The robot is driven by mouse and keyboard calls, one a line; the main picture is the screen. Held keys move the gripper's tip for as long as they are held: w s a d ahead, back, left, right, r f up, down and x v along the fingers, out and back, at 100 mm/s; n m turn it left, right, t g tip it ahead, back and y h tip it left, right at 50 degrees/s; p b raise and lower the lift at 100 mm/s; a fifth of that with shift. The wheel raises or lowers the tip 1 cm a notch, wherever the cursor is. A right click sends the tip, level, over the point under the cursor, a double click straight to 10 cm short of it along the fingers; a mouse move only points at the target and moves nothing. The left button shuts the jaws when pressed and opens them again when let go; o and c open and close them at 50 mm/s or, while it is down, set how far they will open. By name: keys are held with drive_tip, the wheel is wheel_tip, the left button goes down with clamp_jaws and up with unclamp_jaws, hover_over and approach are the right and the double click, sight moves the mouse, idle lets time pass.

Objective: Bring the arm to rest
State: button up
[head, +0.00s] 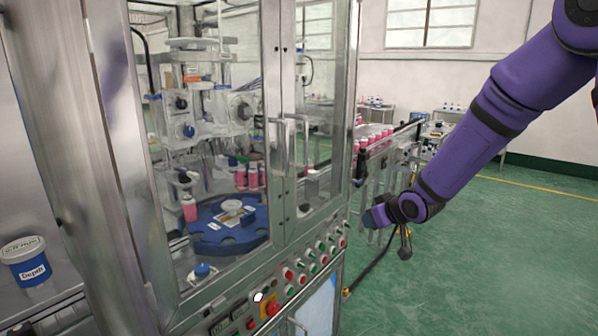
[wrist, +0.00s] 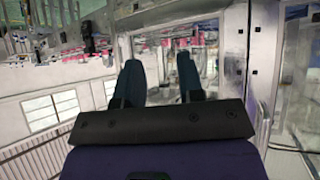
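My purple arm (head: 480,130) reaches down from the upper right in the head view. My gripper (head: 372,217) hangs in front of the right end of the crimping machine (head: 275,130), above the green floor. In the wrist view its two dark fingers (wrist: 159,75) stand apart with nothing between them, so it is open and empty. In the head view its fingers are small and their gap is hard to make out. The machine's framed glass doors look closed.
A blue rotary table (head: 225,240) and several pink cans (head: 250,178) are inside the machine. A button panel (head: 300,268) runs along its front. A conveyor (head: 378,145) with pink cans stands behind my gripper. Green floor (head: 500,250) is clear at right.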

drive_tip(key=s+d+r+m+g+h, duration=0.15)
drive_tip(key=s+d+r, duration=0.25)
drive_tip(key=s+r, duration=0.4)
drive_tip(key=s+d+r+m+h, duration=0.2)
drive_tip(key=s+d+r+h, duration=0.15)
drive_tip(key=s+r, duration=0.4)
drive_tip(key=s+d+r+m+g, duration=0.1)
drive_tip(key=s, duration=1)
drive_tip(key=s+d+r+m+g, duration=0.1)
drive_tip(key=s+d+r, duration=0.1)
drive_tip(key=s, duration=1)
drive_tip(key=shift+s+r+g+y, duration=0.15)
drive_tip(key=shift+r+g+y, duration=0.15)
drive_tip(key=shift+g+y, duration=0.1)
